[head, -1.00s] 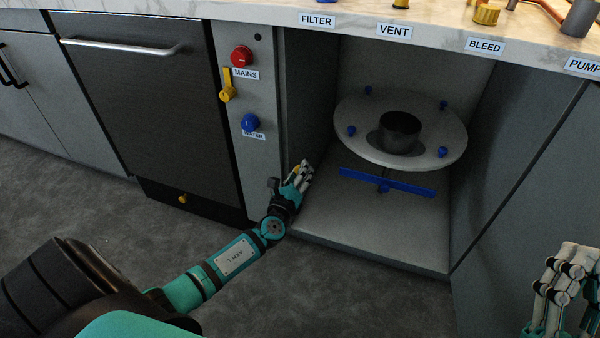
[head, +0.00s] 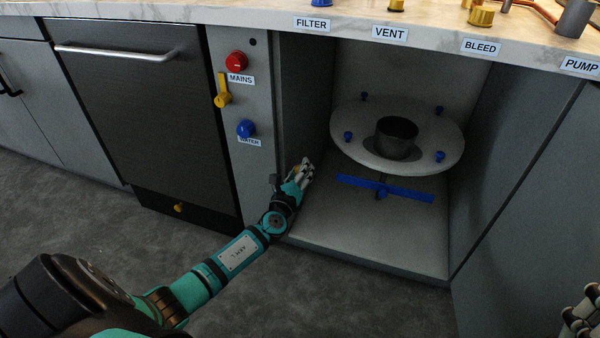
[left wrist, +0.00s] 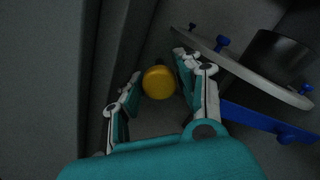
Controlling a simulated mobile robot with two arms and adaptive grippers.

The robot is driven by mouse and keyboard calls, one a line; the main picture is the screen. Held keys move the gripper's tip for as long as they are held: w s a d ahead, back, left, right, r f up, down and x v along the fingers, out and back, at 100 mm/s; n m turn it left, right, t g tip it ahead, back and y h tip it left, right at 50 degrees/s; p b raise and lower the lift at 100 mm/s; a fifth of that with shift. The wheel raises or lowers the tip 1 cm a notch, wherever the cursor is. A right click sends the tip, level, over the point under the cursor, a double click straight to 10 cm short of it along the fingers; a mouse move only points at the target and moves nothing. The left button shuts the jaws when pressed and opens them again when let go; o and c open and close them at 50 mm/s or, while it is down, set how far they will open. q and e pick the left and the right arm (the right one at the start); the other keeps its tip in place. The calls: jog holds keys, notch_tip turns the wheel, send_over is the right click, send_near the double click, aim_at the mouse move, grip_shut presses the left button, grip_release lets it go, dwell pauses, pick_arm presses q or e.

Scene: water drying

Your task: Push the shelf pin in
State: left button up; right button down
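A yellow round knob, which looks like the shelf pin (left wrist: 158,82), shows in the left wrist view between and beyond my left fingers, near the cabinet's left inner wall. In the head view only a small yellow patch (head: 294,171) shows at the hand, mostly hidden by it. My left gripper (head: 304,170) is at the left front of the open cabinet, its fingers apart on both sides of the knob. I cannot tell whether they touch it. The round shelf (head: 350,118) carries a dark cup (head: 396,138). My right gripper (head: 582,318) is partly cut off at the lower right.
A blue bar (head: 410,191) sits under the shelf, and several blue knobs stand on its rim. A red knob (head: 236,61), yellow lever (head: 222,92) and blue knob (head: 246,128) are on the panel at left. The cabinet floor (head: 365,238) is clear in front.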

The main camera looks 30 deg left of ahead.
pick_arm(q)
jog(key=o, duration=0.3)
jog(key=shift+w+f, duration=0.1)
jog(key=shift+d, duration=0.1)
jog(key=v, duration=1.2)
